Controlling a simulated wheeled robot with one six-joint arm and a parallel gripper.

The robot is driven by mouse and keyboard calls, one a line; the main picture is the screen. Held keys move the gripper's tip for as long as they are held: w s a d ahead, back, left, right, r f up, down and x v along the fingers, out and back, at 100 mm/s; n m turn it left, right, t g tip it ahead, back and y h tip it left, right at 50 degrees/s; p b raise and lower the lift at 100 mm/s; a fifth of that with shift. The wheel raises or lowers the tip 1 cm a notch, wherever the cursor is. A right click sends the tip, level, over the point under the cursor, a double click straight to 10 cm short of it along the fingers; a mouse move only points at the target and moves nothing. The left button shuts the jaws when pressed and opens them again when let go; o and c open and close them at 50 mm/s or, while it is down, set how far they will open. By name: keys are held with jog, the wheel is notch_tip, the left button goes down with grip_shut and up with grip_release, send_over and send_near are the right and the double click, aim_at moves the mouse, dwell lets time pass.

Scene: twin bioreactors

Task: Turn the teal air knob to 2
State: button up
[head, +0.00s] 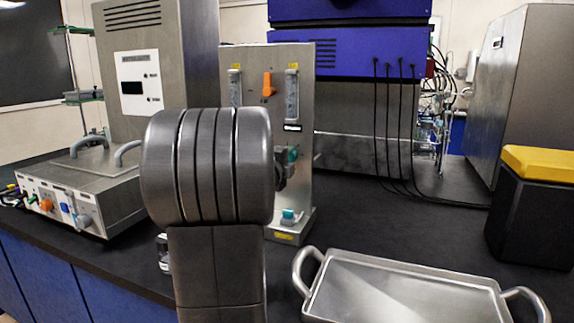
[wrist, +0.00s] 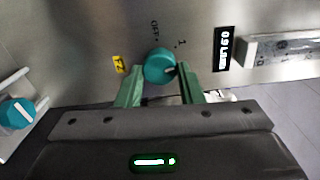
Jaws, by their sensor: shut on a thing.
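The teal air knob (wrist: 159,64) sits on the steel panel in the wrist view, with "OFF" and "1" printed around it. My gripper (wrist: 160,76) has its two green fingers on either side of the knob and is shut on it. The knob's pointer direction is too unclear to read. In the head view, the teal knob (head: 292,154) shows at the front of the upright steel panel (head: 268,125), and my arm hides most of my gripper (head: 281,168).
A second teal knob (head: 289,216) is on the panel's foot. A small dark display (wrist: 222,48) is beside the air knob. An orange knob (head: 268,84) is higher up. A metal tray (head: 400,285) lies at front right, and a control box (head: 85,190) stands left.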

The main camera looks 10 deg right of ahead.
jog(key=m, duration=0.1)
jog(key=m+b, duration=0.1)
jog(key=m, duration=0.1)
jog(key=shift+f+m+b, duration=0.25)
jog(key=shift+m+b, duration=0.1)
jog(key=shift+m, duration=0.05)
jog(key=shift+m+b, duration=0.75)
jog(key=shift+m, duration=1.05)
jog(key=o, duration=1)
jog(key=shift+r, duration=0.1)
jog(key=v, duration=1.3)
jog(key=shift+s+a, duration=0.3)
